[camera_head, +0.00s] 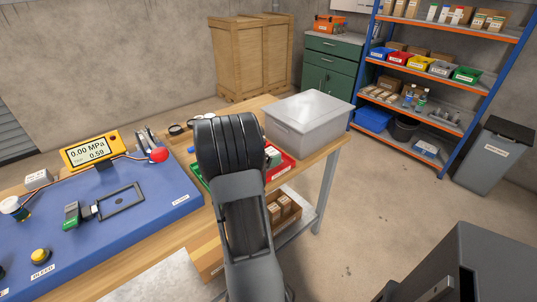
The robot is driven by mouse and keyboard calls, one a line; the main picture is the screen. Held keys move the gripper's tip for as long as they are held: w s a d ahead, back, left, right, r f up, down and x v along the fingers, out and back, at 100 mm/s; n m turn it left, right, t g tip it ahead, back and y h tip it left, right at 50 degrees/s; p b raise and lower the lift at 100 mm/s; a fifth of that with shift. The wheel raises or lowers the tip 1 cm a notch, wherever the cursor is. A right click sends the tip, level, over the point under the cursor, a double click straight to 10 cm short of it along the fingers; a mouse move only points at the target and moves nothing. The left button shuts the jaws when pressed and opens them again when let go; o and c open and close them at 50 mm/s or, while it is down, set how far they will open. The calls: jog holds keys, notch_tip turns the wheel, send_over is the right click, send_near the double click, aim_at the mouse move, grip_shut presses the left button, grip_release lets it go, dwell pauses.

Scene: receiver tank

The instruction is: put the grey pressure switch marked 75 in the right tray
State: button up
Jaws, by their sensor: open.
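No grey pressure switch marked 75 can be made out. On the blue panel (150,205) a small block with a green face (72,214) sits at the left end of a black rectangular frame (121,201); I cannot read a marking on it. A red tray (284,169) shows to the right of my arm, with a small grey and green item (272,155) in it, partly hidden. A sliver of a green tray (196,174) shows to the left of my arm. My arm reaches over the bench between them and hides most of both trays; my gripper is hidden.
A yellow gauge (91,149) reading 0.00 MPa stands at the back of the panel, with a red knob (158,155) nearby. A grey lidded bin (308,122) stands behind the red tray. A yellow button (40,256) is at the front left.

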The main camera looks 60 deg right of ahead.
jog(key=p+v, duration=0.1)
jog(key=v, duration=1)
jog(key=shift+a, duration=0.1)
jog(key=a+m+t+y, duration=0.1)
jog(key=a+m+y, duration=0.1)
jog(key=a, duration=0.4)
jog(key=s+a+m+t+y, duration=0.1)
jog(key=a+m+y, duration=0.1)
jog(key=a, duration=0.4)
jog(key=s+a+m+t+y, duration=0.1)
jog(key=a+m+y, duration=0.1)
jog(key=a+m, duration=0.2)
jog(key=shift+a+f+t+y, duration=0.15)
jog(key=shift+a+t+y, duration=0.2)
jog(key=shift+a, duration=0.6)
jog(key=s+a+m+t+y, duration=0.2)
jog(key=a+m+y, duration=0.4)
jog(key=a, duration=0.8)
jog(key=shift+a+r+m+t, duration=0.3)
jog(key=shift+a+r+t, duration=0.1)
jog(key=shift+t, duration=0.45)
notch_tip(320, 180, up, 12)
jog(key=p, duration=1)
jog(key=shift+s+a+f, duration=0.2)
jog(key=shift+s+f, duration=0.05)
